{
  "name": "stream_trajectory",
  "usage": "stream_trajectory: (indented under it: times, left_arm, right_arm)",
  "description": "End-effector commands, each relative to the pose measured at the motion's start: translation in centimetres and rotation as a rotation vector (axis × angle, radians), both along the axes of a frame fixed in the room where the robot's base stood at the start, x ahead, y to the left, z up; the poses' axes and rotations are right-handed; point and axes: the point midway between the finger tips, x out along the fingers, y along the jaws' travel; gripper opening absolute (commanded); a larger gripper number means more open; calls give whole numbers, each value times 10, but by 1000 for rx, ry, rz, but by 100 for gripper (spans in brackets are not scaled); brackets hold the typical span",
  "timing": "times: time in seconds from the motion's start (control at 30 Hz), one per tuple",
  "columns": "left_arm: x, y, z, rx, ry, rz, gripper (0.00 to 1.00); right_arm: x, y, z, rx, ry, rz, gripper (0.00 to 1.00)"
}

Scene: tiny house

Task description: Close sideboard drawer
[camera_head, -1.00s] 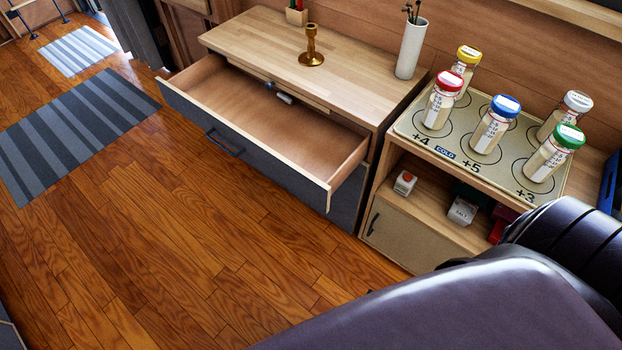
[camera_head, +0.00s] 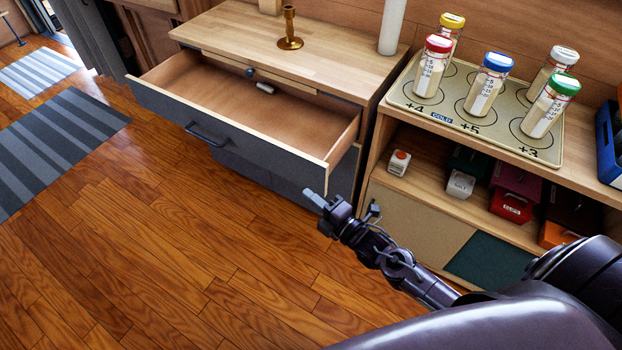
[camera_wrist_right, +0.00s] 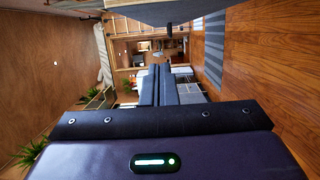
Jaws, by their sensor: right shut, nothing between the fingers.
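The sideboard (camera_head: 232,33) has a light wood top and dark grey fronts. Its upper drawer (camera_head: 185,110) is pulled well out, with a dark bar handle (camera_head: 205,136) on the front. My left gripper is not in view.
A brass candlestick (camera_head: 290,30) and a white cylinder (camera_head: 392,25) stand on the sideboard. To the right, a shelf unit (camera_head: 395,215) carries several capped bottles on a mat (camera_head: 437,118). The wooden floor (camera_head: 150,240) in front is clear; a striped rug (camera_head: 60,145) lies left.

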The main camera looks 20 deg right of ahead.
Motion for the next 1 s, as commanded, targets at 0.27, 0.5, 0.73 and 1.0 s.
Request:
stream_trajectory:
  times: [0.27, 0.5, 0.73, 1.0]
  left_arm:
    - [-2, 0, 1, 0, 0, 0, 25]
    - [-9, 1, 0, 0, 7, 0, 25]
    - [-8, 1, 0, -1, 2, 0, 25]
    - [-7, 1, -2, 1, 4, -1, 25]
  right_arm:
    - [46, 0, 0, -3, 2, -3, 0]
    - [58, -16, 0, -1, 2, -1, 0]
    - [59, -18, -1, 0, 2, -1, 0]
    - [60, -21, -1, -1, 2, -1, 0]
